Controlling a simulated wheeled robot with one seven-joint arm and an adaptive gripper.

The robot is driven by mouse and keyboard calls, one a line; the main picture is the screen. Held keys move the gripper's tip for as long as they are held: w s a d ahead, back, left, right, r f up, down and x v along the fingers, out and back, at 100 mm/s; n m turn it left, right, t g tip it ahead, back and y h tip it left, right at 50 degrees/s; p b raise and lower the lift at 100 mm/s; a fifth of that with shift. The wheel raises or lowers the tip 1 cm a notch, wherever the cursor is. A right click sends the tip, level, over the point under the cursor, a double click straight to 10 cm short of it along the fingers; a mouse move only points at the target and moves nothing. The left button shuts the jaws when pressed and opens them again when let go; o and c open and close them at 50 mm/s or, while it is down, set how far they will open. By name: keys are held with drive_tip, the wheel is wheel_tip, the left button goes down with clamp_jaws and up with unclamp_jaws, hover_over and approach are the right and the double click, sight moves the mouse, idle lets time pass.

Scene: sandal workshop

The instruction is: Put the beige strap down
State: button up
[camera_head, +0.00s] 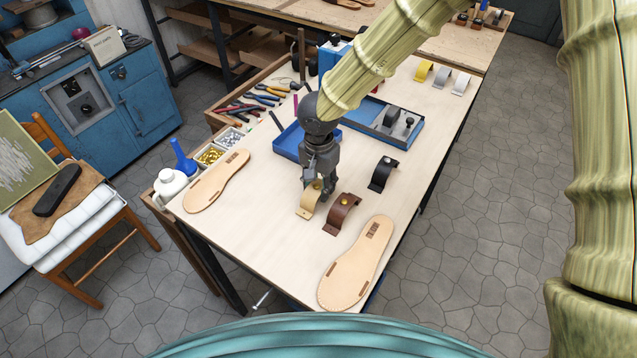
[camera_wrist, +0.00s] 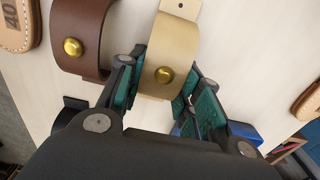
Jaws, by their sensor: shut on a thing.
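The beige strap (camera_head: 309,201) is a curved band with a brass stud, at the middle of the workbench (camera_head: 270,230). My gripper (camera_head: 318,184) is shut on it from above. In the wrist view the beige strap (camera_wrist: 173,50) sits between my gripper's teal-padded fingers (camera_wrist: 157,85), its stud facing the camera. In the head view the strap is at or very near the bench top; I cannot tell whether it touches. The brown strap (camera_head: 341,214) stands just to its right and shows beside it in the wrist view (camera_wrist: 82,35).
A black strap (camera_head: 383,173) stands further right. Sandal soles lie at the front (camera_head: 357,265) and left (camera_head: 217,181). A blue tray (camera_head: 291,146) is behind my gripper, and yellow, grey and white straps stand at the far right. Bare bench lies between the left sole and the beige strap.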

sight(318, 183)
drive_tip(key=o, duration=0.9)
drive_tip(key=shift+f, duration=0.15)
wheel_tip(318, 183, up, 12)
drive_tip(key=shift+r+b, duration=0.2)
drive_tip(key=shift+b, duration=0.85)
drive_tip(key=shift+a, duration=0.1)
